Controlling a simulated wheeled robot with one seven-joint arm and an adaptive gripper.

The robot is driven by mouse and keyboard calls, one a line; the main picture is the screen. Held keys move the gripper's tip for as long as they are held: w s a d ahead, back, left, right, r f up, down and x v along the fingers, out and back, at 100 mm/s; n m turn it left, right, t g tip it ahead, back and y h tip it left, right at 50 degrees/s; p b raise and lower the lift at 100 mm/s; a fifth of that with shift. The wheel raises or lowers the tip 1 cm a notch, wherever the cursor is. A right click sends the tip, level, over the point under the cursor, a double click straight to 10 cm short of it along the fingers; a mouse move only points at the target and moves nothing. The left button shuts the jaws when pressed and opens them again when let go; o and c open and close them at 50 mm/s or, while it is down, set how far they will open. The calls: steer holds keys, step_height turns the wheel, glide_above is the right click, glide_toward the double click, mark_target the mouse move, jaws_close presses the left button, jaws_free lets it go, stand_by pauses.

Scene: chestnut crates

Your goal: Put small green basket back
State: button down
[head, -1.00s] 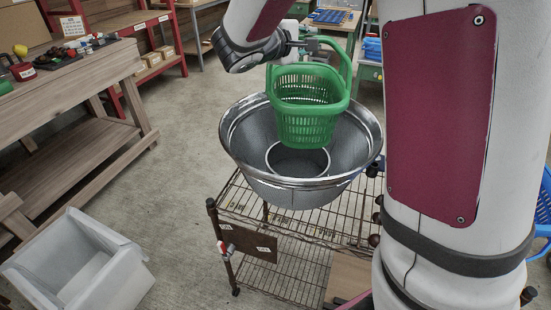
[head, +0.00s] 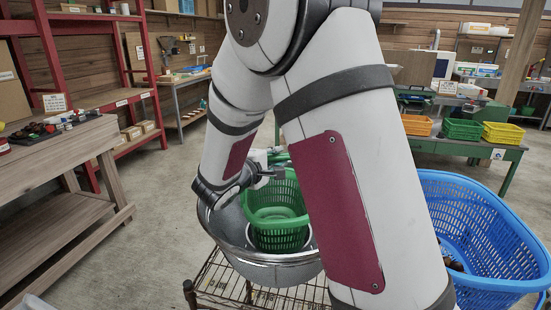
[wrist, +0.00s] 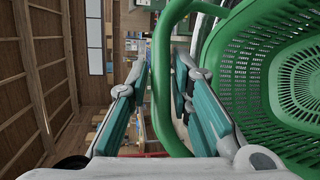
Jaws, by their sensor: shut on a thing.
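The small green basket (head: 278,215) hangs upright from my gripper (head: 272,172), over or partly inside the large metal bowl (head: 232,230). I cannot tell whether it touches the bowl. In the wrist view my gripper (wrist: 162,68) is shut on the basket's green handle (wrist: 162,100), with a finger on each side of it. The basket's slotted wall and floor (wrist: 285,85) fill the right of that view. My arm hides part of the bowl and of the basket's right side in the head view.
The bowl stands on a wire rack cart (head: 225,285). A big blue basket (head: 480,225) with brown things inside is at the right. Behind, a green table (head: 480,150) carries orange (head: 417,125), green (head: 463,129) and yellow (head: 503,133) baskets. A wooden workbench (head: 60,150) stands left, with open floor between.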

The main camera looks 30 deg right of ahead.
steer(key=shift+f, duration=0.1)
steer(key=c, duration=1.4)
jaws_free()
steer(key=shift+c, duration=0.2)
steer(key=shift+r, duration=0.2)
steer(key=v, duration=1.2)
steer(key=s+d+m+g+y, duration=0.2)
steer(key=s+d+m+g, duration=0.15)
steer(key=s, duration=0.65)
steer(key=s+d+m+g+y, duration=0.2)
steer(key=s+g, duration=0.2)
steer(key=s, duration=0.6)
steer(key=s+a+f+m+t+y, duration=0.1)
steer(key=s+a+m+t+y, duration=0.1)
steer(key=s+a+y, duration=0.7)
steer(key=s+a, duration=0.1)
steer(key=a, duration=0.1)
steer(key=shift+a+f+y, duration=0.25)
steer(key=shift+f+y, duration=0.05)
steer(key=shift+y, duration=0.1)
